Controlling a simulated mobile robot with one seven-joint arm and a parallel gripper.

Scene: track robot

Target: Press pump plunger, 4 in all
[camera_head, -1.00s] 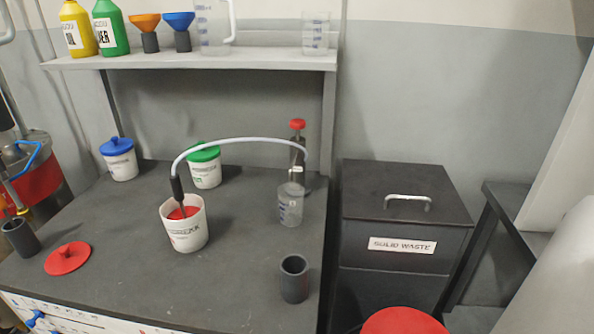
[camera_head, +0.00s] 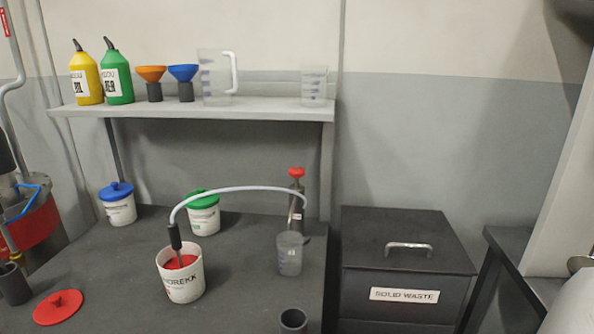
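The pump (camera_head: 298,208) is a slim dark metal cylinder standing upright at the right rear of the dark bench. Its red plunger knob (camera_head: 296,172) sits on top, with a short stem visible under it. A pale hose (camera_head: 245,189) arches left from the pump to a dark nozzle (camera_head: 175,237). The nozzle's end dips into an open white bucket (camera_head: 182,283) with red contents. A clear measuring beaker (camera_head: 289,254) stands in front of the pump. My gripper is not in view.
A red lid (camera_head: 58,306) lies at the front left. White tubs with blue (camera_head: 121,210) and green (camera_head: 204,218) lids stand behind. A shelf (camera_head: 200,108) with bottles, funnels and jugs hangs above. A solid waste bin (camera_head: 405,285) stands right; a dark cup (camera_head: 293,321) sits at front.

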